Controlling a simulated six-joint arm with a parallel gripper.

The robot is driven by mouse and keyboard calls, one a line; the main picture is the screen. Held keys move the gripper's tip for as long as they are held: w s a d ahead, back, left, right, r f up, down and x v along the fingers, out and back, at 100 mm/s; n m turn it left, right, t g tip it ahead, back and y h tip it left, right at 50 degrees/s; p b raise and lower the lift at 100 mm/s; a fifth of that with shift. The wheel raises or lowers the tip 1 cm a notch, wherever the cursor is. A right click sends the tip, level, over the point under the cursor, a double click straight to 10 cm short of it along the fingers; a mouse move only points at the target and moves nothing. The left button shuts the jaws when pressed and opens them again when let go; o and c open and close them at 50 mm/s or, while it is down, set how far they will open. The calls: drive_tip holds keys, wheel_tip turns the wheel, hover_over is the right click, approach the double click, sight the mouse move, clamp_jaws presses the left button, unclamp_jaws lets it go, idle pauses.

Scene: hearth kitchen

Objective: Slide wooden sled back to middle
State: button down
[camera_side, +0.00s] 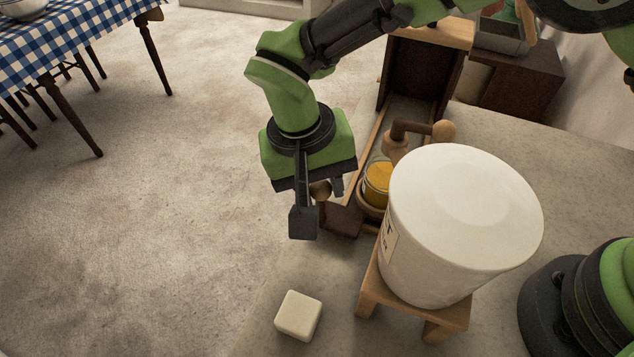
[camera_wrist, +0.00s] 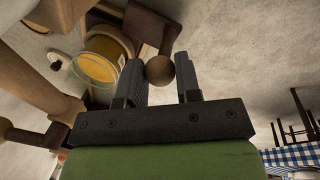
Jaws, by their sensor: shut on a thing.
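The wooden sled shows as a dark brown block (camera_side: 343,220) with a round wooden knob (camera_side: 320,189). It sits at the near end of a wooden-edged track, beside the table edge. My gripper (camera_side: 320,207) points down over it, shut on the knob, which also shows between the two fingers in the wrist view (camera_wrist: 159,69). The dark block (camera_wrist: 151,27) shows beyond the knob there. A jar with yellow contents (camera_side: 378,179) stands in a round wooden holder (camera_side: 370,211) next to the block. The white canister hides part of the sled and track.
The large white canister (camera_side: 455,225) stands on a wooden stool (camera_side: 372,297) close to the right. A wooden crank-like handle (camera_side: 418,129) rises over the track (camera_side: 376,128). A dark wooden housing (camera_side: 425,70) stands at its far end. A pale cube (camera_side: 298,315) lies nearer.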

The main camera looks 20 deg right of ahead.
drive_tip(key=w+d, duration=0.8)
drive_tip(key=shift+w+d, duration=0.35)
drive_tip(key=shift+w, duration=0.05)
drive_tip(key=c, duration=0.8)
unclamp_jaws()
drive_tip(key=r, duration=0.3)
drive_tip(key=a+r, duration=0.1)
drive_tip(key=r, duration=0.2)
drive_tip(key=a+r, duration=0.1)
drive_tip(key=r, duration=0.2)
drive_tip(key=shift+w+r, duration=0.1)
drive_tip(key=shift+r, duration=0.3)
drive_tip(key=shift+d, duration=0.1)
